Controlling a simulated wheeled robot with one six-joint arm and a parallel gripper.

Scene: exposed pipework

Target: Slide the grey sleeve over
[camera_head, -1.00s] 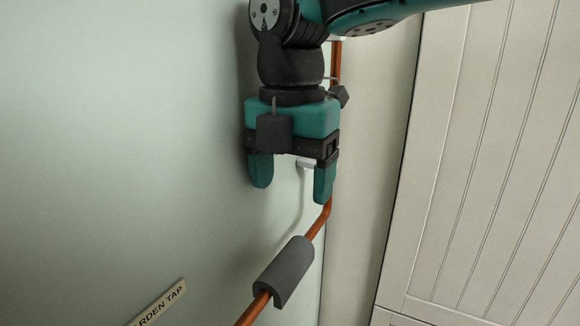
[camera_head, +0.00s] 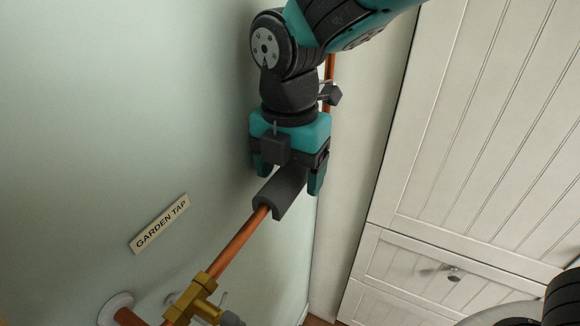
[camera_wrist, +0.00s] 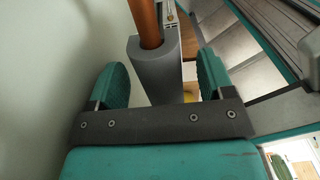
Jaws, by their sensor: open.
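The grey sleeve (camera_head: 279,192) sits around the copper pipe (camera_head: 240,238) that runs diagonally along the wall. Its upper end is hidden behind my gripper in the head view. My gripper (camera_head: 289,180) is open, with one finger on each side of the sleeve. In the wrist view the sleeve (camera_wrist: 158,72) stands between the two open fingers (camera_wrist: 163,82), with visible space on both sides. The copper pipe (camera_wrist: 144,20) comes out of the sleeve's end there.
A brass valve fitting (camera_head: 194,300) is on the pipe at the lower left. A "GARDEN TAP" label (camera_head: 160,223) is on the wall. White panelled cabinet doors (camera_head: 470,130) stand close on the right. The pipe between sleeve and valve is bare.

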